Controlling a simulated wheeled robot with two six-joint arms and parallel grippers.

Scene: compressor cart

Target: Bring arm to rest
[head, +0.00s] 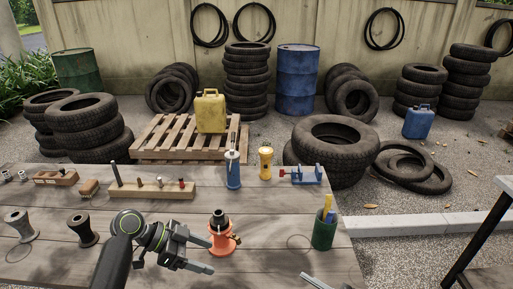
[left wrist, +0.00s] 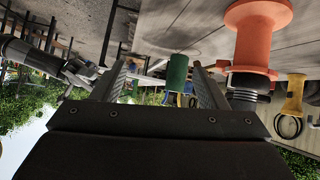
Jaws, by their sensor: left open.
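My left gripper (head: 212,255) is open and empty above the front of the wooden table (head: 60,262). Its two fingers also show in the left wrist view (left wrist: 163,88), with nothing between them. An orange jack-like object with a black top (head: 221,240) stands upright just beyond the fingers. It also shows in the left wrist view (left wrist: 258,30), to the right of the fingers. Grey bars that look like my right gripper (head: 318,283) show at the bottom edge of the head view. Most of that arm is cut off, so its jaws are unclear.
A green cup with pens (head: 324,234) stands at the table's right side. A blue jack (head: 232,172), a yellow flashlight (head: 265,163), a blue vise (head: 306,175) and a wooden block with pegs (head: 150,190) line the back. Dark spools (head: 88,231) stand left. Tyres (head: 340,145) lie beyond.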

